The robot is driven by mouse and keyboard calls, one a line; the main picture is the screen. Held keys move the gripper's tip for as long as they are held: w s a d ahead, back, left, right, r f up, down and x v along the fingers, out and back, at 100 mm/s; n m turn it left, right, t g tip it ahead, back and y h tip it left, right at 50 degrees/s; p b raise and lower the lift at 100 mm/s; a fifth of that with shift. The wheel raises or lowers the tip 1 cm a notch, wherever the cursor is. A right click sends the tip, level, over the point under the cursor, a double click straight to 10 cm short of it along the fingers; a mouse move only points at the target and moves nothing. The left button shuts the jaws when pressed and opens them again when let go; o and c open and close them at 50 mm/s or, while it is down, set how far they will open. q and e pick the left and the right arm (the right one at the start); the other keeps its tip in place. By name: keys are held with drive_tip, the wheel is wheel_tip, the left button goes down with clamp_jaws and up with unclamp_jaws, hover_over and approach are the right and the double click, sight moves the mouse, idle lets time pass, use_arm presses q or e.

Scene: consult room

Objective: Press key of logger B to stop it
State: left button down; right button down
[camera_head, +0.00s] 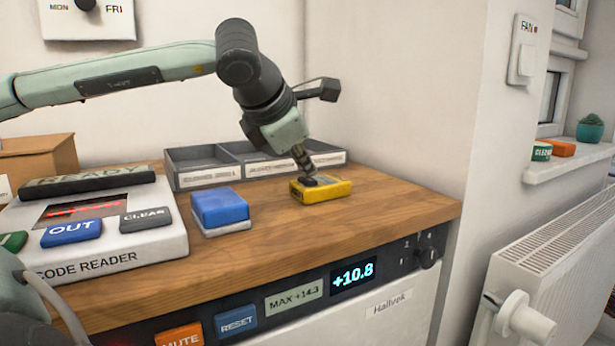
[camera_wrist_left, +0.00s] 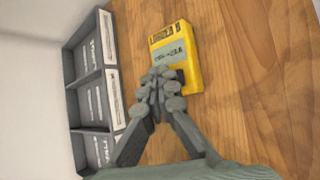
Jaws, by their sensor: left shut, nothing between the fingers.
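A yellow logger (camera_head: 338,189) lies on the wooden top, near the right end. In the left wrist view the logger (camera_wrist_left: 185,45) shows a grey display with small dark text and a dark label strip at one end; the lettering is too small to read surely. My left gripper (camera_head: 310,176) reaches down from above, its fingers closed together with nothing between them. Its tips (camera_wrist_left: 160,76) are over the display's lower edge and the part of the face beside it, hiding the key. I cannot tell whether they touch the logger. My right gripper is not in view.
A grey divided tray (camera_head: 205,177) stands behind the logger, against the wall. A blue block (camera_head: 220,206) on a pale base and a code reader (camera_head: 110,262) stand to the left. Bare wood lies in front and to the right, up to the top's edge.

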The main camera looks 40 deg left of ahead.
sight(306, 180)
use_arm(q)
drive_tip(key=shift+r+p, duration=0.5)
drive_tip(key=shift+r, duration=0.3)
drive_tip(key=shift+r+p, duration=1.8)
drive_tip(key=shift+r, duration=0.8)
drive_tip(key=shift+f, duration=0.15)
